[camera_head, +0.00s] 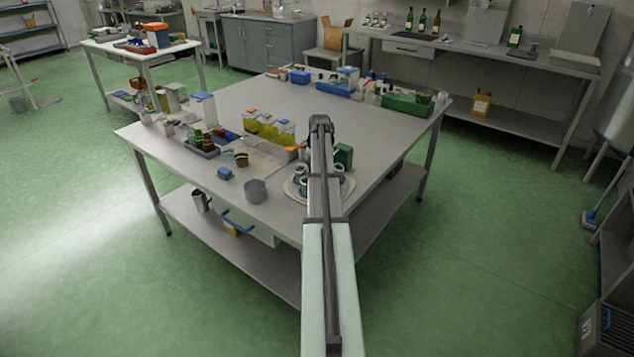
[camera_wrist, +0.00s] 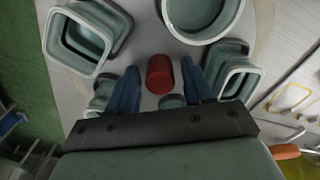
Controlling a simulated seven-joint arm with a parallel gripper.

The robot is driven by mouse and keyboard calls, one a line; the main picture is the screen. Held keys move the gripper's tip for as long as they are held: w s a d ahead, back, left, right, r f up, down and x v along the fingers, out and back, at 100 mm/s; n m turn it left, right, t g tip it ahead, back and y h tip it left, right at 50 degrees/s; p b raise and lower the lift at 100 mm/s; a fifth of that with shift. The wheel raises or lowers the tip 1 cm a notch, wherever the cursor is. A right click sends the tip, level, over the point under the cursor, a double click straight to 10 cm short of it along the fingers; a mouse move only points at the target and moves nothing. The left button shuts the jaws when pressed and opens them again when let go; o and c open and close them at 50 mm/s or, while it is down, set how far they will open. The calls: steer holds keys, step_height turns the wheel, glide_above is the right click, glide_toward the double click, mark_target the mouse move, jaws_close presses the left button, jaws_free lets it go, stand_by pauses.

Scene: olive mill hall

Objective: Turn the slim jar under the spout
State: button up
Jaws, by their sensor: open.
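My gripper (camera_wrist: 159,68) is open in the wrist view, its two blue fingers on either side of a red upright peg (camera_wrist: 159,75). I see gaps beside the peg and cannot tell whether either finger touches it. Several grey-green jars stand around the peg on a pale round tray (camera_wrist: 142,42): a wide round one (camera_wrist: 203,14), a squarish one (camera_wrist: 80,42) and a narrower rectangular one (camera_wrist: 238,76) among them. I cannot tell surely which is the slim jar. In the head view the tray (camera_head: 290,190) is partly behind my arm, which hides my gripper. I cannot make out a spout.
The grey table (camera_head: 395,125) has free room right of my arm. A green box (camera_head: 343,156) stands close behind the tray. A grey cup (camera_head: 256,191) and a blue item (camera_head: 224,173) stand to the left. Jars of yellow-green contents (camera_head: 268,130) stand farther back.

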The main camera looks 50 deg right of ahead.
steer(key=c, duration=0.8)
steer(key=m, duration=0.7)
steer(key=o, duration=0.7)
steer(key=shift+r, duration=0.1)
steer(key=shift+r, duration=3.9)
